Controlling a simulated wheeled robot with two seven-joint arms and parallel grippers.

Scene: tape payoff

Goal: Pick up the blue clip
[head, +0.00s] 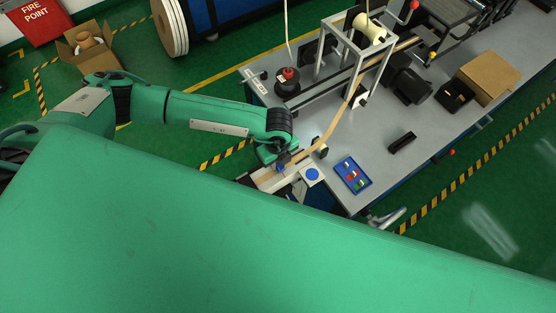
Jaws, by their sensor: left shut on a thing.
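My left gripper (281,163) is over the near left corner of the grey workbench, pointing down. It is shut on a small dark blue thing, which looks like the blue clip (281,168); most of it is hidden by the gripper. A blue tray (346,166) on the bench to the right holds small red, green and white pieces, likely other clips. My right gripper is not seen.
A tan tape strip (328,133) curves down to the bench beside my left gripper. A white card with a blue disc (312,174) lies just right of it. A black block (402,142), a cardboard box (487,77) and a metal frame (321,55) stand farther back.

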